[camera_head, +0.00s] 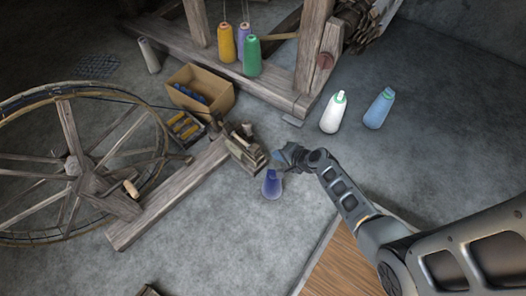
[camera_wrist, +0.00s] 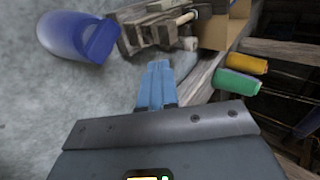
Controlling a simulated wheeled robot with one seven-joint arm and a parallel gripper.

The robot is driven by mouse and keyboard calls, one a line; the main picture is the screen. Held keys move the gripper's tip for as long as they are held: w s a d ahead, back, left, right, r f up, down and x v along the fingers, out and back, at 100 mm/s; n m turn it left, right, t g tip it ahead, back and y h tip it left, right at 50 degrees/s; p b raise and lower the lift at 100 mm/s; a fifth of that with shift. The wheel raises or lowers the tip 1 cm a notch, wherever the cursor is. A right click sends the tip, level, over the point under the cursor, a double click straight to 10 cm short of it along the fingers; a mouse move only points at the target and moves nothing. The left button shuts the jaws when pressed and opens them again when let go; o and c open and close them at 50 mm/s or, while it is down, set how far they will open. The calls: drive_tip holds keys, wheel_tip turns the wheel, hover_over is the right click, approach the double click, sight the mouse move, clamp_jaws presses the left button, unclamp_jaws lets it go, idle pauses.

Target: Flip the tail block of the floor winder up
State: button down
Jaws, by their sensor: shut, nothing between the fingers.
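The floor winder has a large spoked wooden wheel (camera_head: 75,165) and a long plank base (camera_head: 165,195) on the floor at the left of the head view. Its wooden tail block (camera_head: 246,150) is at the far end of the plank; I cannot tell its exact tilt. The block also shows at the top of the wrist view (camera_wrist: 158,27). My gripper (camera_head: 280,156) is just right of the block, apparently apart from it. Its blue fingers (camera_wrist: 155,82) are shut and empty, pointing towards the block's side.
A cardboard box (camera_head: 212,92) and loom beam (camera_head: 270,88) lie behind.

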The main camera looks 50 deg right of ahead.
sight(258, 148)
drive_tip(key=b+x, duration=0.5)
drive_tip(key=x, duration=0.5)
drive_tip(key=shift+s+a, duration=0.1)
drive_tip(key=w, duration=0.2)
drive_tip(key=shift+w+b, duration=0.3)
drive_tip(key=shift+b, duration=0.05)
drive_tip(key=shift+w+d, duration=0.2)
drive_tip(key=shift+w, duration=0.1)
drive_tip(key=shift+r, duration=0.15)
